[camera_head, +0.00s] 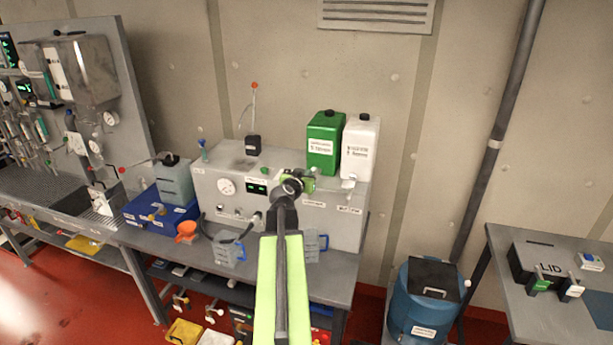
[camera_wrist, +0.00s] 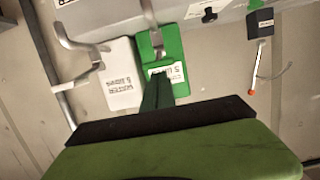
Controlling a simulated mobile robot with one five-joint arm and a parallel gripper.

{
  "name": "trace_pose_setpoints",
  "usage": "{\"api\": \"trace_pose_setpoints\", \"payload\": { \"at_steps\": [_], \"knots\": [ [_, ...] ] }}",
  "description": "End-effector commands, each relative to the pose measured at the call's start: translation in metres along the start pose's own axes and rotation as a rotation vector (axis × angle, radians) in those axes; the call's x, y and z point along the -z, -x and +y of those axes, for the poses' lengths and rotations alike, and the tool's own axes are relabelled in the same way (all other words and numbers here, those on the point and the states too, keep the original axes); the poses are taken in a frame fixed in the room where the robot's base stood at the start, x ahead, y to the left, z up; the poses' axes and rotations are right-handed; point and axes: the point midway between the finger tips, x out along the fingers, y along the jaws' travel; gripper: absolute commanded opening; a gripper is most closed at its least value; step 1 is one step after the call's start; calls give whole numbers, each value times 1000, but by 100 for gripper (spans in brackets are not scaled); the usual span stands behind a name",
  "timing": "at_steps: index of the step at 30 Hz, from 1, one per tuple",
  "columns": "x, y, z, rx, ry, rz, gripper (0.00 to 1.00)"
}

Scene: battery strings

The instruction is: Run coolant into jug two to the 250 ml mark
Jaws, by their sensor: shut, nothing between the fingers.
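Two clear jugs with blue handles stand on the bench in the head view: one jug (camera_head: 226,250) left of my arm, the other jug (camera_head: 311,246) partly hidden behind it. I cannot read which is jug two, nor any liquid level. A green canister (camera_head: 324,142) and a white canister (camera_head: 359,150) stand on top of the grey dispensing unit (camera_head: 233,205). Both also show in the wrist view, the green one (camera_wrist: 172,50) and the white one (camera_wrist: 119,75). My gripper (camera_head: 302,183) is shut and empty, in front of the unit's upper front, apart from the jugs.
An orange funnel (camera_head: 186,230) and a blue tray (camera_head: 140,214) with a grey container are left of the jugs. A blue drum (camera_head: 420,305) stands on the floor at right.

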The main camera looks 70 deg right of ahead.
Motion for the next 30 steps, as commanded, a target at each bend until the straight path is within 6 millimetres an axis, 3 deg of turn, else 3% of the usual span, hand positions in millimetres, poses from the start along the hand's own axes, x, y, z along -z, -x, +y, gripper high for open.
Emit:
{"api": "trace_pose_setpoints", "payload": {
  "at_steps": [13,24,30],
  "knots": [
    [-5,-1,-1,1,0,0,0],
    [-63,-7,2,-2,-1,-1,0],
    [-65,-8,3,-7,-6,-5,0]
  ]
}}
